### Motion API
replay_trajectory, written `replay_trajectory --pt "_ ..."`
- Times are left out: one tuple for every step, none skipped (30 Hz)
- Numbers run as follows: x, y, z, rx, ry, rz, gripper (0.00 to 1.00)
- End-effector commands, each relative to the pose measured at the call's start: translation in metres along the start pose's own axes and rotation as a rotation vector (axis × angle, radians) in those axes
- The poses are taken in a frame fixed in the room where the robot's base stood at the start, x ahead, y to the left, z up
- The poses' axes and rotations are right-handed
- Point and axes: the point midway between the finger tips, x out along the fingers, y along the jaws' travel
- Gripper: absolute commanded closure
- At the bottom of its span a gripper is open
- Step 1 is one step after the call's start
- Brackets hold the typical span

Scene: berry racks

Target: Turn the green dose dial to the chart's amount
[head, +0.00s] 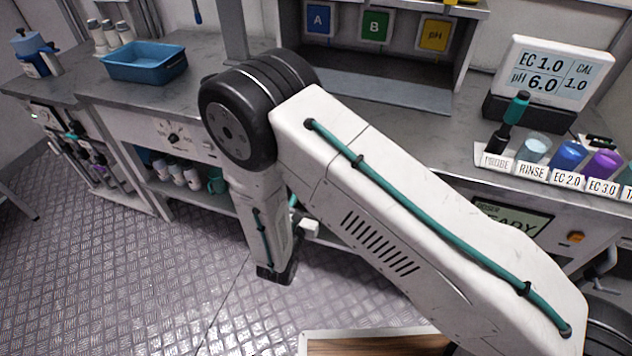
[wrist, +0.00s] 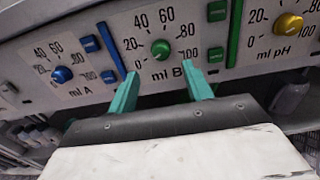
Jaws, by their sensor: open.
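The green dose dial (wrist: 160,49) sits on the white panel in the wrist view, above the label "ml B". I cannot make out a dose chart in either view.
A blue dial (wrist: 62,74) marked "ml A" is left of the green one, and a yellow dial (wrist: 288,25) marked "ml pH" is right. A blue bar (wrist: 111,51) and a green bar (wrist: 234,33) stand between them. A meter (head: 552,72) stands on the bench.

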Motion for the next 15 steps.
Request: replay_trajectory --pt "0.009 -0.001 0.000 0.002 0.000 -0.004 0.50" --pt "0.014 -0.001 0.000 0.002 0.000 -0.005 0.50" --pt "0.021 -0.002 0.000 0.002 0.000 -0.006 0.50" --pt "0.026 -0.002 0.000 0.001 0.001 -0.006 0.50" --pt "0.031 -0.002 0.000 0.001 0.001 -0.006 0.50" --pt "0.037 -0.002 0.000 0.001 0.001 -0.006 0.50" --pt "0.042 -0.002 0.000 0.001 0.001 -0.006 0.50" --pt "0.046 -0.002 0.000 0.002 0.001 -0.006 0.50" --pt "0.051 -0.002 0.000 0.002 0.001 -0.006 0.50" --pt "0.054 -0.002 0.000 0.002 0.001 -0.006 0.50" --pt "0.058 -0.002 0.000 0.001 0.001 -0.005 0.50" --pt "0.061 -0.002 0.000 0.001 0.001 -0.005 0.50" --pt "0.062 -0.002 0.000 0.000 0.001 -0.005 0.50" --pt "0.064 -0.002 0.000 0.000 0.001 -0.005 0.50" --pt "0.065 -0.001 0.000 0.000 0.001 -0.004 0.50"
